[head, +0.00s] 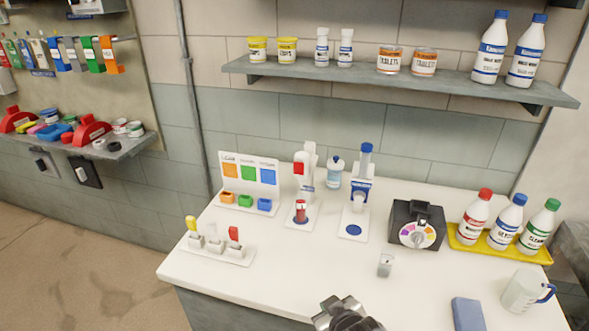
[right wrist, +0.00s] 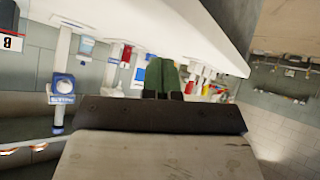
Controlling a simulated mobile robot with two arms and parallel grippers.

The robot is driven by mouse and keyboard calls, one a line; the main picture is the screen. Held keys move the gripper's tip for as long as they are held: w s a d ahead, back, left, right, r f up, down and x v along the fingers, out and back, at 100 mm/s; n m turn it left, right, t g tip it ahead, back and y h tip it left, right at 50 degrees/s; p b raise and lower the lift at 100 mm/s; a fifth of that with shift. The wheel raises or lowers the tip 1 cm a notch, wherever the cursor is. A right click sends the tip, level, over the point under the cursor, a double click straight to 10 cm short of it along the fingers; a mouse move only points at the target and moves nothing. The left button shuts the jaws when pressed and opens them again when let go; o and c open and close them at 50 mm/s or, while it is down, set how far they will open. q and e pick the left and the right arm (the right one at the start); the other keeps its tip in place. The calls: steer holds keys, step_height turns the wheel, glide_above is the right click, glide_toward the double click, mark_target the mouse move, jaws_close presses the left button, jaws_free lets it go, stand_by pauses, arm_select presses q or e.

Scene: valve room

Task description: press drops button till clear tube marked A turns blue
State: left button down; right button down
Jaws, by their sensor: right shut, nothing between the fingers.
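A white dispenser stand with a blue-labelled, blue-capped bottle (head: 362,175) stands on the counter, with a round blue pad (head: 353,230) on its base. To its left is a white stand with a red block (head: 299,168) and a small red-filled tube (head: 300,212). A small clear container (head: 386,265) stands in front of the dial box. No A mark or drops button is readable. My right gripper (right wrist: 168,80) is shut and empty, its green-tipped fingers together in the right wrist view. A grey metal arm part of mine shows at the counter's front edge. My left gripper is not in view.
A black box with a coloured dial (head: 417,234) stands right of the dispenser. A yellow tray (head: 463,245) holds three bottles. A clear jug (head: 524,291) and blue block (head: 467,314) are front right. Front-centre counter is mostly clear.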

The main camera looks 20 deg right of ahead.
mark_target(299, 168)
steer(key=w+a+r+n+t+y, duration=0.1)
steer(key=w+r+n+t, duration=0.1)
steer(key=w+r+t, duration=0.3)
steer(key=w+a+r+n+t+y, duration=0.2)
steer(key=w+r+t, duration=0.3)
steer(key=w+r, duration=0.6)
steer(key=w, duration=0.4)
steer(key=shift+w+a+r+n+t+y, duration=0.15)
steer(key=shift+w+n+t+y, duration=0.15)
steer(key=shift+w+n+t, duration=0.1)
steer(key=shift+s, duration=0.1)
steer(key=w+d+b, duration=0.3)
steer(key=w+d, duration=0.2)
steer(key=w, duration=0.2)
steer(key=shift+w, duration=0.15)
steer(key=shift+b, duration=0.3)
stand_by(0.4)
